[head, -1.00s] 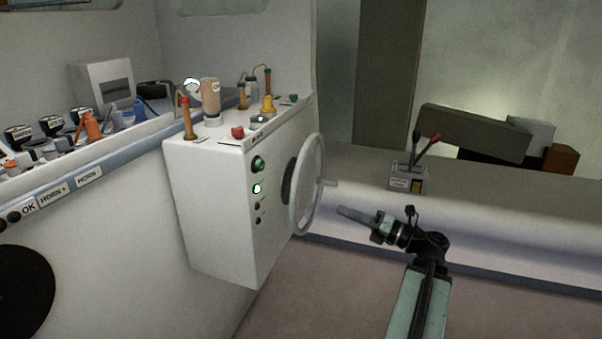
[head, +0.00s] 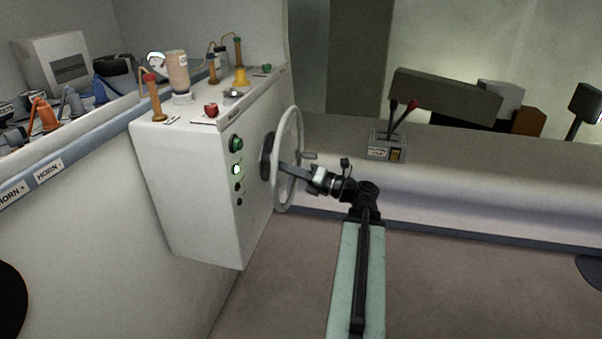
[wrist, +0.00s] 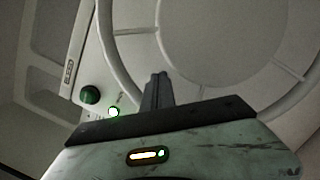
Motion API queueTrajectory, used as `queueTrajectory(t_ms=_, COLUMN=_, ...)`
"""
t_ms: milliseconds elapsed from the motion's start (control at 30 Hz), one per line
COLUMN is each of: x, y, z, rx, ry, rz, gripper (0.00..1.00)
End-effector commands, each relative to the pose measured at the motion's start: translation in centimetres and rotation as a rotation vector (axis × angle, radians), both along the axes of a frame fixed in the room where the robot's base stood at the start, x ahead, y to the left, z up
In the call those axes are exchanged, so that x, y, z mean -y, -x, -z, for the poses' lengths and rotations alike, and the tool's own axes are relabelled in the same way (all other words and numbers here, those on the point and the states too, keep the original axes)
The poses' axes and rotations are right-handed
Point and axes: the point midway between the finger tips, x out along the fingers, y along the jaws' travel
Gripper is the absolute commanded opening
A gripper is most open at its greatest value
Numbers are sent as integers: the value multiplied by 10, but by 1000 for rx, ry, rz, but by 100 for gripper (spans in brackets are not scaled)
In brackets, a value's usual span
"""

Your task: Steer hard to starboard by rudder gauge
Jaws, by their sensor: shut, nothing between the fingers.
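I can make out no rudder gauge reading.
Green button (head: 236,143) and a lit green lamp (head: 236,169) are on the console's front. A red knob (head: 211,110) and several levers and bottles stand on its top. A throttle box (head: 386,146) sits on the ledge at right. The floor (head: 440,290) is clear.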

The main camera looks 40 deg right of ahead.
Motion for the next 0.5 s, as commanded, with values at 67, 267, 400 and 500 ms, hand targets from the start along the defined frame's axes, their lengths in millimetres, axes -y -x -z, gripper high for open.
queueTrajectory(t_ms=67, x=10, y=-9, z=-14, rx=0, ry=0, rz=1, gripper=0)
queueTrajectory(t_ms=267, x=24, y=-18, z=-25, rx=0, ry=1, rz=2, gripper=0)
queueTrajectory(t_ms=400, x=26, y=-19, z=-26, rx=0, ry=1, rz=2, gripper=0)
queueTrajectory(t_ms=500, x=26, y=-19, z=-25, rx=1, ry=0, rz=2, gripper=0)
